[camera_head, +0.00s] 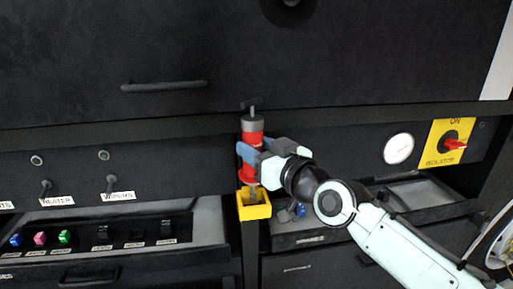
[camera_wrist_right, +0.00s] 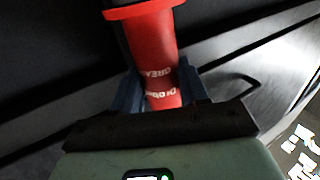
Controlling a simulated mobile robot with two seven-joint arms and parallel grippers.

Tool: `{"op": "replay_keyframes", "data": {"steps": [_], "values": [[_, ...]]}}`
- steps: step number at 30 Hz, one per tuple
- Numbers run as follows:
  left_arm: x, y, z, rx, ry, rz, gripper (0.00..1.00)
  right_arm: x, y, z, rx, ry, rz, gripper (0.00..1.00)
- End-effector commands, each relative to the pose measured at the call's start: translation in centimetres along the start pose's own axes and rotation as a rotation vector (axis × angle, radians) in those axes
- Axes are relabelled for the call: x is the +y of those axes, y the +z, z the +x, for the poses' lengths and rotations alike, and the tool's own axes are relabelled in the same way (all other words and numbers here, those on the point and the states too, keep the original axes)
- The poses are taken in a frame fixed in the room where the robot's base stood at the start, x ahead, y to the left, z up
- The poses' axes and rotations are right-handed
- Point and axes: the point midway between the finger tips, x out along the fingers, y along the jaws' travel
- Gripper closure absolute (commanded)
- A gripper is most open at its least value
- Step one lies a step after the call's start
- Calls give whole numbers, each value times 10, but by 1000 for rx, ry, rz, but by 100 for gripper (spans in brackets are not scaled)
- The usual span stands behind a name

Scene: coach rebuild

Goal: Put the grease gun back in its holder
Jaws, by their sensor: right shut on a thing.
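The grease gun is a red cylinder with a grey cap and a thin handle on top (camera_head: 252,126). It stands upright in the head view. My right gripper (camera_head: 250,158) is shut around its red body; in the right wrist view the red barrel (camera_wrist_right: 155,50) with white lettering sits between the blue fingers. The yellow holder (camera_head: 254,211) is a small open box on the dark post, directly below the gun. The gun's lower end is at or just above the holder's opening; I cannot tell how far in it is. My left gripper is out of view.
An open tray with colored switches (camera_head: 95,236) lies at the lower left. Labelled toggles (camera_head: 112,185) are on the left panel. An open drawer (camera_head: 425,194), a round gauge (camera_head: 398,149) and a yellow isolator plate with a red switch (camera_head: 452,143) are at the right.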

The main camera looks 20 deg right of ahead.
Motion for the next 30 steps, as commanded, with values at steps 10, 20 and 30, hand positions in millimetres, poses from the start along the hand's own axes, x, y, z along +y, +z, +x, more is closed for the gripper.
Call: {"op": "replay_keyframes", "data": {"steps": [10,20,30], "values": [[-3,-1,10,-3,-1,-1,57,0,8,-1,6,1,0,99],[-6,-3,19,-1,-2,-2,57,0,17,-1,6,1,1,99],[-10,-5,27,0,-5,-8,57,0,28,0,5,1,1,99]]}}
